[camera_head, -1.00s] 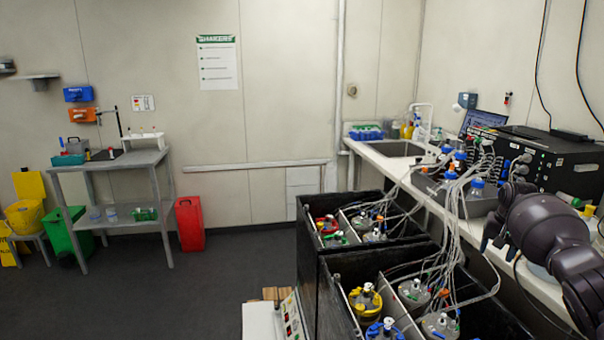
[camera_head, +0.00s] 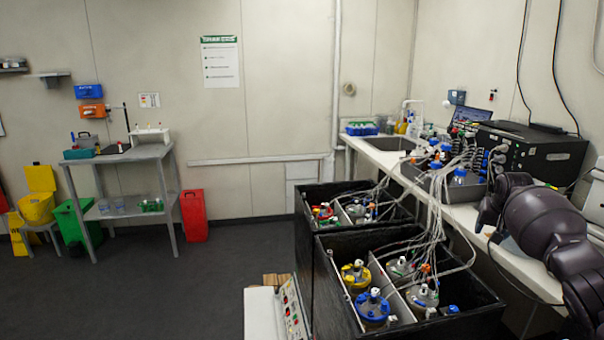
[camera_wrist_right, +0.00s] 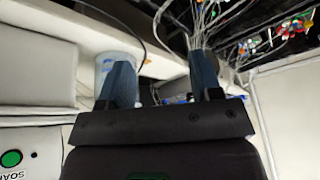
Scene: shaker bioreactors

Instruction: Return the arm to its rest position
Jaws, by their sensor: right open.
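My right arm (camera_head: 545,225) is dark and bent, and comes in from the lower right in the head view. It is in front of the white bench. My right gripper (camera_head: 486,212) is at its far end, near the bench's front edge, with its fingers hard to make out there. In the right wrist view, the two blue fingers of my right gripper (camera_wrist_right: 164,78) stand apart with nothing held between them. A white and blue container (camera_wrist_right: 112,62) shows behind the left finger. My left gripper is not in view.
Black shaker boxes (camera_head: 325,285) with several capped vessels and tubing stand left of my right arm. The white bench (camera_head: 385,157) carries a sink, bottles and a black device (camera_head: 535,155). A grey table (camera_head: 120,157) and bins stand left. The dark floor (camera_head: 180,290) is clear.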

